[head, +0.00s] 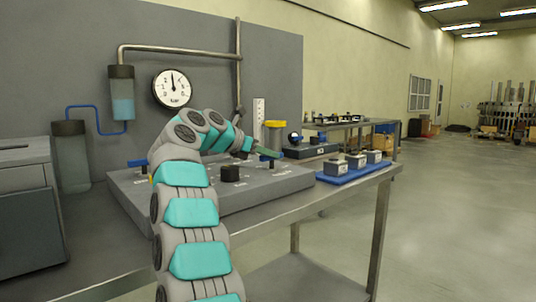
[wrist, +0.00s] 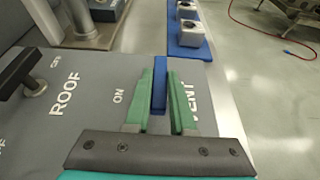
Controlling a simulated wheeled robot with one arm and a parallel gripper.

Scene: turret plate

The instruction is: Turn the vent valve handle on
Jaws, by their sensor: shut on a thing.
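The vent valve handle (wrist: 159,86) is a blue bar in the middle of the wrist view, beside the white VENT lettering on the grey turret plate (wrist: 90,125). My gripper (wrist: 165,76) has green fingers on either side of the bar and is shut on it. The bar points roughly away from my wrist, with ON printed to its left. In the head view my gripper (head: 266,153) is at the right part of the plate (head: 270,187). My fingers partly hide the handle there.
A black roof handle (wrist: 22,78) stands left in the wrist view. A black knob (head: 231,173) sits on the plate. A blue tray (head: 352,172) with grey blocks lies to the right. A gauge (head: 173,88) and pipe are on the panel behind. Open floor lies right.

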